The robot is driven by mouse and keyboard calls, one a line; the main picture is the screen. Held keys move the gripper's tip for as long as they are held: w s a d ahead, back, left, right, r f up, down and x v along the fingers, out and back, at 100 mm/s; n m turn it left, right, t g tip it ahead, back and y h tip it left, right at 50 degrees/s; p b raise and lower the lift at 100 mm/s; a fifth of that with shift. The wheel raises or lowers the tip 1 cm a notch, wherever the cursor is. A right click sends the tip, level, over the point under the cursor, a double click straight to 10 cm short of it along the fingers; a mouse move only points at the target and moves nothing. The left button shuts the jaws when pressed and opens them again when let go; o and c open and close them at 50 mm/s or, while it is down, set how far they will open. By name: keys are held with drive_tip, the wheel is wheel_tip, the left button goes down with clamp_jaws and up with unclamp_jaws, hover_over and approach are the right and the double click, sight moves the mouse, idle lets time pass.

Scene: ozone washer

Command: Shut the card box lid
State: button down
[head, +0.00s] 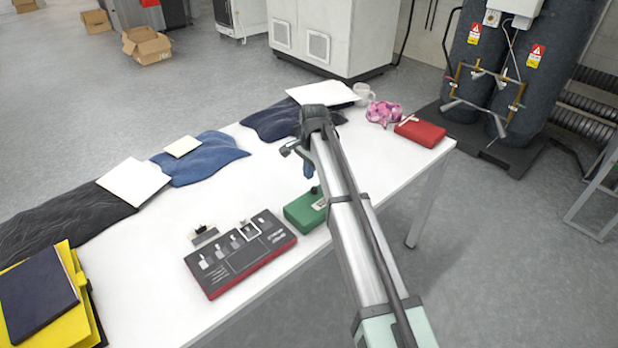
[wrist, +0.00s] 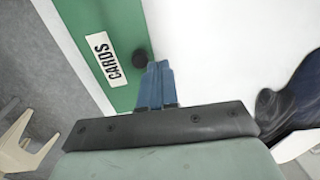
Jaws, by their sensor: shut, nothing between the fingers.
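The green card box (head: 299,214) stands near the front edge of the white table, partly hidden behind my arm in the head view. In the wrist view the box (wrist: 118,92) shows a green top with a white "CARDS" label (wrist: 105,57) and a round black knob (wrist: 140,58). I see no open gap, but cannot tell for sure whether the lid is fully down. My gripper (head: 309,172) points down over the box. Its blue fingers are shut and empty in the wrist view (wrist: 158,66), beside the knob; I cannot tell if they touch it.
A dark panel with a red edge (head: 240,255) lies left of the box. A red case (head: 420,132), a pink cloth (head: 382,112) and a white mug (head: 363,93) stand at the far right end. Dark and blue cloths line the back edge. The table's middle is clear.

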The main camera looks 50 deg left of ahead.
drive_tip(key=a+r, duration=0.7)
drive_tip(key=shift+a+r, duration=0.15)
drive_tip(key=shift+r, duration=0.15)
